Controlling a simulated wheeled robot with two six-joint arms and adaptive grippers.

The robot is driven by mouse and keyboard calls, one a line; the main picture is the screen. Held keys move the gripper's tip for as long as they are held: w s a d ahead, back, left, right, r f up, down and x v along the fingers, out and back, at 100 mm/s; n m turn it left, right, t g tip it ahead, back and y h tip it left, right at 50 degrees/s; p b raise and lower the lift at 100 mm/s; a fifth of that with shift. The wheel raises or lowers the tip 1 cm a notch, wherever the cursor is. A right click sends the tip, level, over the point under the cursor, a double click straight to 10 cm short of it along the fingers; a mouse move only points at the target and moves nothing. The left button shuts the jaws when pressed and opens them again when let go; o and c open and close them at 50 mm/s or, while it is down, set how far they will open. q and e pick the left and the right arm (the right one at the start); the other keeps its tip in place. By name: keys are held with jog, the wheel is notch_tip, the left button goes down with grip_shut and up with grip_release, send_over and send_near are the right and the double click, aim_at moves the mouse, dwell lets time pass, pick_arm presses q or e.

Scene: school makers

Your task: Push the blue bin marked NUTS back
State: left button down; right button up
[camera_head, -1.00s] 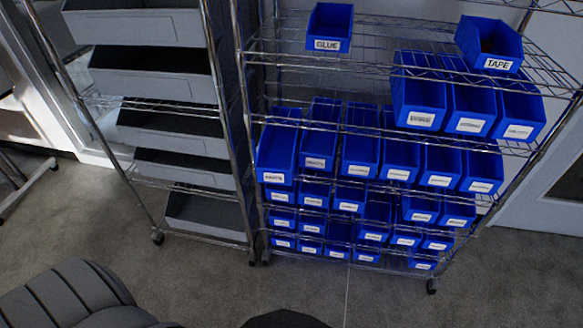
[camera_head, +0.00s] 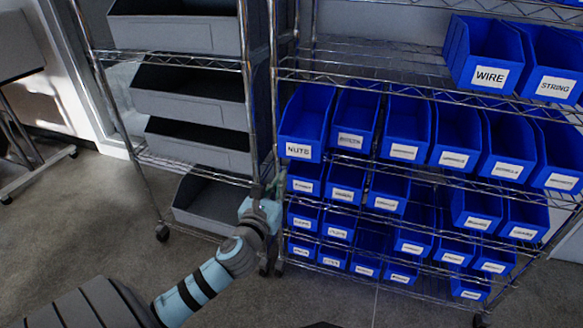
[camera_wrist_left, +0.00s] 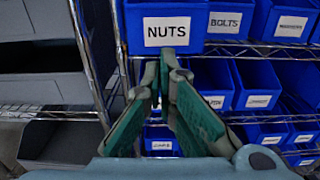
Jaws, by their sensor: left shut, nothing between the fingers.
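The blue bin marked NUTS (camera_head: 303,118) stands at the left end of a row of blue bins on the wire shelf. Its labelled front sits farther forward than the bin beside it. The left wrist view shows its front (camera_wrist_left: 188,44) close ahead, upper centre. My left gripper (camera_head: 270,184) is below and slightly left of that front in the head view. In the left wrist view its green fingers (camera_wrist_left: 166,56) are shut and empty, their tips just below the NUTS label. I cannot tell whether they touch the bin. My right gripper is not in view.
The BOLTS bin (camera_head: 355,112) stands right of NUTS. More blue bins fill the lower shelves, and WIRE (camera_head: 490,77) and STRING (camera_head: 555,86) sit above. A metal post (camera_head: 276,90) rises on the left, beside a rack of grey bins (camera_head: 190,100).

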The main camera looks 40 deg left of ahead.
aim_at(295, 154)
pick_arm(q)
jog(key=b+x, duration=0.2)
jog(key=x, duration=0.6)
jog(key=shift+w+f+b, duration=0.2)
jog(key=shift+b, duration=0.2)
jog(key=shift+w+a+r, duration=0.15)
jog(key=shift+w+a, duration=0.1)
jog(key=shift+w, duration=0.3)
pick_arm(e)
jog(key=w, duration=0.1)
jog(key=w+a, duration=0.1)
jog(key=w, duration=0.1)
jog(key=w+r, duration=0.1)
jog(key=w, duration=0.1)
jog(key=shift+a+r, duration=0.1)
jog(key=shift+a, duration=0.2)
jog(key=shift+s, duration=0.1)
